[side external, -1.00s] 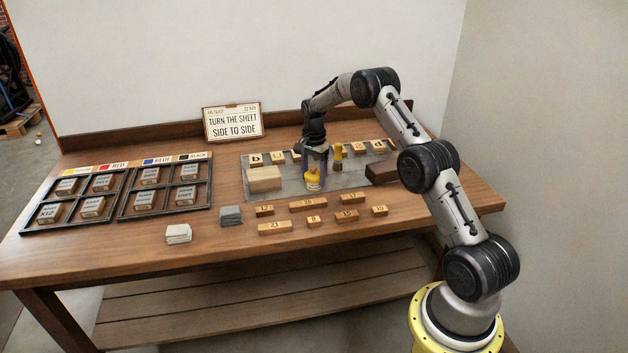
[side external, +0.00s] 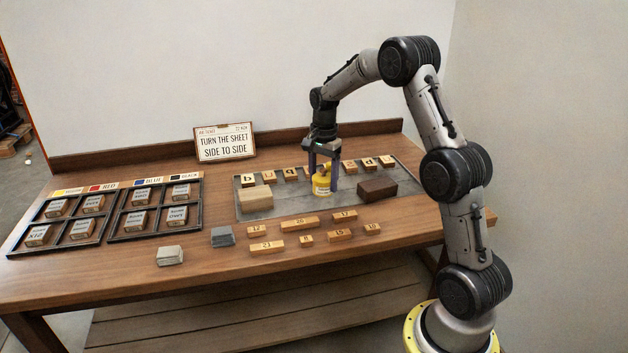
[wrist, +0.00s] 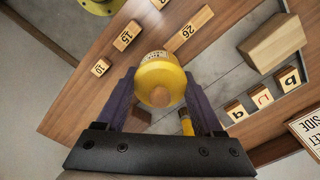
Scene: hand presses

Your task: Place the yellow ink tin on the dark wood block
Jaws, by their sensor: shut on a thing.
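The yellow ink tin (side external: 321,185) has a pale label and is held upright between my gripper's fingers. My gripper (side external: 322,174) is shut on it over the middle of the grey plate. In the wrist view the tin (wrist: 158,70) fills the gap between the fingers, and a round tan knob shows on its top. The dark wood block (side external: 377,189) lies on the right of the plate, apart from the tin, with its top bare. The height of the tin above the plate is hard to tell.
A pale wood block (side external: 256,198) lies on the plate's left. Letter blocks line the back of the grey plate (side external: 290,207). A small brass-coloured upright piece (wrist: 186,122) is close beside the tin. Several number blocks lie in front of the plate, and divided trays (side external: 106,240) stand left.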

